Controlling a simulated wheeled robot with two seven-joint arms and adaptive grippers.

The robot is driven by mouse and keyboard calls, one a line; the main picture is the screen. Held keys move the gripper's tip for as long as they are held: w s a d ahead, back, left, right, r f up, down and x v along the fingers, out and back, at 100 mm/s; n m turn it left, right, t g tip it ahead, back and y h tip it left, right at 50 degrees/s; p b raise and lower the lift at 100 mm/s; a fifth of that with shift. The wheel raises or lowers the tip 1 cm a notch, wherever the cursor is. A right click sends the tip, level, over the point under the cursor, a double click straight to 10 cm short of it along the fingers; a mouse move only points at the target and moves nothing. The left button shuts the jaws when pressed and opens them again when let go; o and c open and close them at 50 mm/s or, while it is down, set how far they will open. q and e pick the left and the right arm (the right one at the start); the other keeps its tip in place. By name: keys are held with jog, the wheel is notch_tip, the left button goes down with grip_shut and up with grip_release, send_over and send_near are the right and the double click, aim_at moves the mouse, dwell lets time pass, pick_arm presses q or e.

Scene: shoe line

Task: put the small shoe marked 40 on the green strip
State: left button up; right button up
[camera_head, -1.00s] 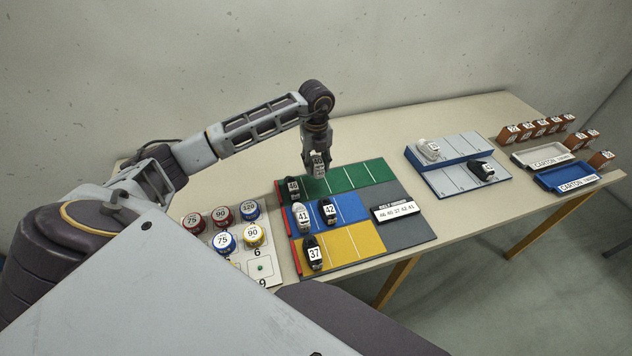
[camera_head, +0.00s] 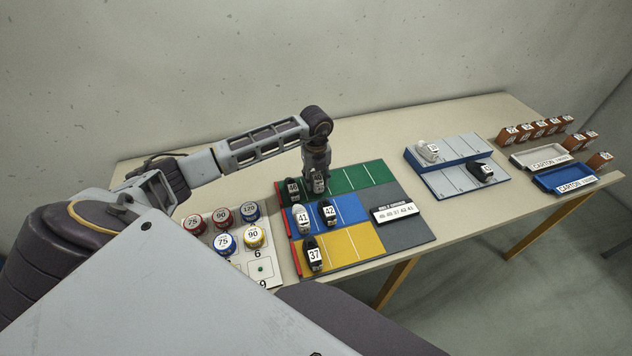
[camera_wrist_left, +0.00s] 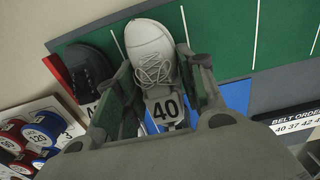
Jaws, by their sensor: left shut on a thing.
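The small shoe marked 40 is white with laces and shows best in the left wrist view (camera_wrist_left: 152,55). My left gripper (camera_head: 318,180) is shut on it, with a finger on each side (camera_wrist_left: 165,88). The shoe is over the green strip (camera_head: 350,178), beside a dark shoe (camera_head: 292,190) at that strip's left end. It is low at the strip; I cannot tell whether its sole touches. In the head view the gripper hides most of it. My right gripper is not in view.
Shoes 41 (camera_head: 301,219) and 42 (camera_head: 328,213) stand on the blue strip (camera_head: 352,212). Shoe 37 (camera_head: 314,255) stands on the yellow strip (camera_head: 352,244). A belt order sign (camera_head: 397,213) lies on the grey area. The green strip's right part is clear.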

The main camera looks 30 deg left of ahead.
pick_arm(q)
jog(key=shift+f, duration=0.85)
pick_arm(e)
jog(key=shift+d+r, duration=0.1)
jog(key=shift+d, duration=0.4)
pick_arm(q)
jog(key=shift+f, duration=0.1)
jog(key=o, duration=0.8)
jog(key=shift+o, duration=1.1)
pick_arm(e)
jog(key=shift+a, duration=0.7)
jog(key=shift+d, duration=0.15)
